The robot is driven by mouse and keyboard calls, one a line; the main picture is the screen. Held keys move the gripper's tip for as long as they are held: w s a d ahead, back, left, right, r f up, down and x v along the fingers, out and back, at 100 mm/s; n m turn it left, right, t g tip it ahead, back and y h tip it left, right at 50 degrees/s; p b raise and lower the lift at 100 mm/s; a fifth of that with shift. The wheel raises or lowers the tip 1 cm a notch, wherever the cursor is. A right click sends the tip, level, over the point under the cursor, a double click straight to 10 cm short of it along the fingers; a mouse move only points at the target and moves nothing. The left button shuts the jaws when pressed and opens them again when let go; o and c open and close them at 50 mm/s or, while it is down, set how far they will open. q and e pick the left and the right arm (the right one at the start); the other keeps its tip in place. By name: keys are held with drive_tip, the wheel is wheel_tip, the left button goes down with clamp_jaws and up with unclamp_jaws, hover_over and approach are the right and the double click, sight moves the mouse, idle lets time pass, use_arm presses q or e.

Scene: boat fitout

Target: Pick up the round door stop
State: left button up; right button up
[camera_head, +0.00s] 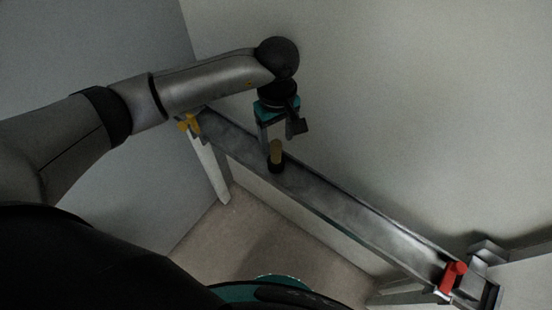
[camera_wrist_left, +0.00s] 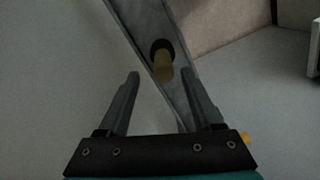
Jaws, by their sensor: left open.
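The round door stop (camera_head: 276,157), a small tan cylinder with a dark round base, stands on a long grey metal beam (camera_head: 340,211). In the left wrist view the door stop (camera_wrist_left: 163,66) shows ahead, between the lines of the two fingers and around the level of their tips. My left gripper (camera_head: 275,136) is open and points down over the door stop, with its fingers near the top. I cannot tell whether a finger touches it. My right gripper is not in view.
The beam runs along a pale wall (camera_head: 400,100). A red part (camera_head: 453,276) sits at its right end, and a yellow part (camera_head: 188,123) at its left end. A post (camera_head: 211,170) stands under the left end. Below the beam is a brownish floor (camera_head: 240,240).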

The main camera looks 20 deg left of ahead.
sight(276, 151)
use_arm(q)
drive_tip(key=f, duration=0.5)
drive_tip(key=shift+s, duration=0.35)
drive_tip(key=shift+c, duration=0.3)
clamp_jaws()
